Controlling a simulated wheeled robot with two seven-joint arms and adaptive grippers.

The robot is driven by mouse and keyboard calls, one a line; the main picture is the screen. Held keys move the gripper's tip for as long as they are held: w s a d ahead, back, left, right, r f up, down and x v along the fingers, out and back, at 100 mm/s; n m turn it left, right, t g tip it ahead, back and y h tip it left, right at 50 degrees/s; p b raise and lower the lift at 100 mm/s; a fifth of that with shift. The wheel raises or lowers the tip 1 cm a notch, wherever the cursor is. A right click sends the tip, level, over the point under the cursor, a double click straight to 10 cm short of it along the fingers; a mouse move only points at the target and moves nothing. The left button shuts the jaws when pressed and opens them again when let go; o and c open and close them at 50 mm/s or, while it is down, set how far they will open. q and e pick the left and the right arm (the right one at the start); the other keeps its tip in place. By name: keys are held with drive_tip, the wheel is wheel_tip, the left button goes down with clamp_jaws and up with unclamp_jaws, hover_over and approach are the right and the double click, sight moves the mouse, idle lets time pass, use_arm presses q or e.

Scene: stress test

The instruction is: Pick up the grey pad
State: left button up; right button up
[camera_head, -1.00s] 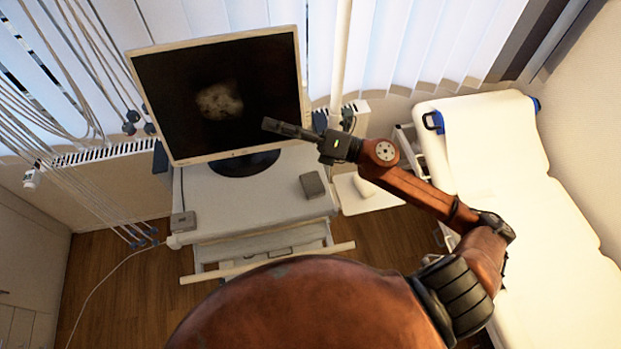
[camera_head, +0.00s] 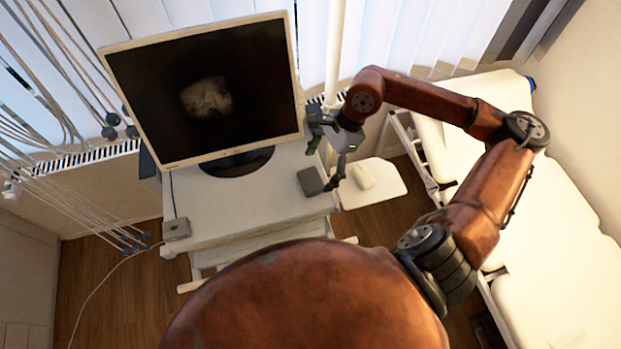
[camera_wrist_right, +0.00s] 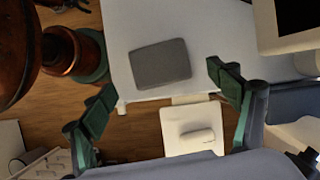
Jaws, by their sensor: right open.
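The grey pad (camera_head: 311,181) is a small dark rectangle lying at the right edge of the white cart top (camera_head: 235,205), in front of the monitor. In the right wrist view the pad (camera_wrist_right: 160,63) lies flat, beyond and between my fingertips. My right gripper (camera_head: 323,168) is open, with its fingers pointing down above the pad area. In the right wrist view its two green-padded fingers (camera_wrist_right: 163,88) are spread wide with nothing between them. The gap to the pad cannot be judged exactly. My left gripper is not in view.
A monitor (camera_head: 205,95) stands behind the pad on the cart. A white side tray (camera_head: 385,190) with a mouse (camera_head: 361,177) adjoins the cart's right side. A small grey box (camera_head: 176,229) sits at the cart's left corner. A white bed (camera_head: 540,210) stands at right.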

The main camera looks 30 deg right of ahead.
sight(312, 179)
drive_tip(key=p+x, duration=0.1)
drive_tip(key=x, duration=0.2)
drive_tip(key=shift+a+f+p, duration=0.15)
drive_tip(key=shift+a+p, duration=0.15)
drive_tip(key=shift+w+a+f, duration=0.1)
drive_tip(key=shift+f, duration=0.3)
drive_tip(key=c, duration=1)
drive_tip(key=shift+r, duration=0.1)
drive_tip(key=shift+c, duration=0.2)
